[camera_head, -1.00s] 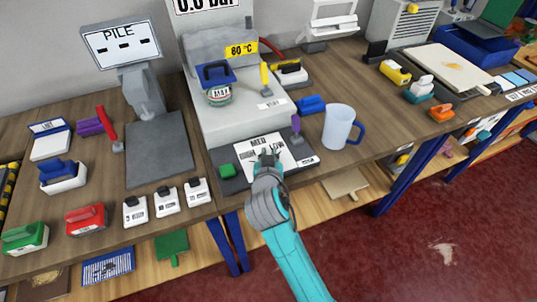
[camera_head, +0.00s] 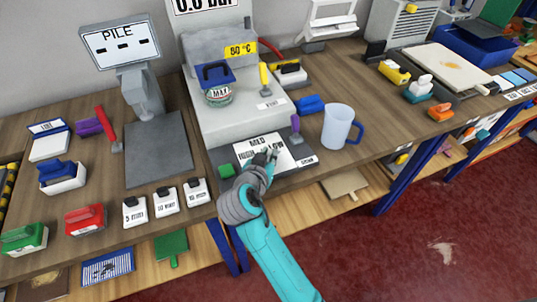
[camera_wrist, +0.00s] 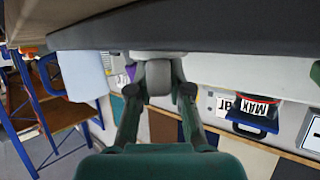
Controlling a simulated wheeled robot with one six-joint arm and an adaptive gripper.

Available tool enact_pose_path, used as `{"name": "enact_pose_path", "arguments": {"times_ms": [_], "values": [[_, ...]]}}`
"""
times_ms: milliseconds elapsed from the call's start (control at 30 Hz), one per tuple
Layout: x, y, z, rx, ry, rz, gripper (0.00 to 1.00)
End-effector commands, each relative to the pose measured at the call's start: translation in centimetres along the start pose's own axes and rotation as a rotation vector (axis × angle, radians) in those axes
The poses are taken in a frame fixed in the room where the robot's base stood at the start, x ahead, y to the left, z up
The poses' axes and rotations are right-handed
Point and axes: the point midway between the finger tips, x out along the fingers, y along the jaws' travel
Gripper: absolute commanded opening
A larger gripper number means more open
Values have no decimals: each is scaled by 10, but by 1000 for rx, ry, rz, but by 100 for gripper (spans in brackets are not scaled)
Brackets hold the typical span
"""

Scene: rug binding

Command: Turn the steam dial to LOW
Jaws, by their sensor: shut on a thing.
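The steam dial shows in the wrist view as a grey rounded knob (camera_wrist: 158,78) on a pale base, between the two fingers. In the head view my gripper hides the dial, so I cannot read its pointer. Its white label plate (camera_head: 291,152) on the front of the steam machine reads MED at the top, with HIGH and LOW below, partly covered. My gripper (camera_head: 268,156) reaches the plate from the front, its wrist leaning to the lower left. In the wrist view its fingers (camera_wrist: 160,92) are closed on the knob's sides.
A green button (camera_head: 227,170) sits left of the plate and a purple lever (camera_head: 295,124) right of it. A white mug (camera_head: 338,127) with a blue handle stands to the right. Several small white labelled blocks (camera_head: 166,201) line the bench front at left. A MAX jar (camera_head: 218,90) sits on the machine.

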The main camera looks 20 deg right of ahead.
Motion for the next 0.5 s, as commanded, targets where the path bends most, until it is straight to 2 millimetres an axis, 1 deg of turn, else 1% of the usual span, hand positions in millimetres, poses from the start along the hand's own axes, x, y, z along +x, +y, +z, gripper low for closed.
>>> {"name": "enact_pose_path", "arguments": {"times_ms": [33, 67, 100, 133, 167, 500], "values": [[0, 0, 1, -1, -2, 0, 0], [0, 0, 1, -1, -2, 0, 21], [0, 0, 1, -1, -2, -1, 31], [0, 0, 1, -1, -2, -1, 38], [0, 0, 1, -1, -2, -1, 44], [-2, 0, 0, -1, -1, -1, 44]]}}
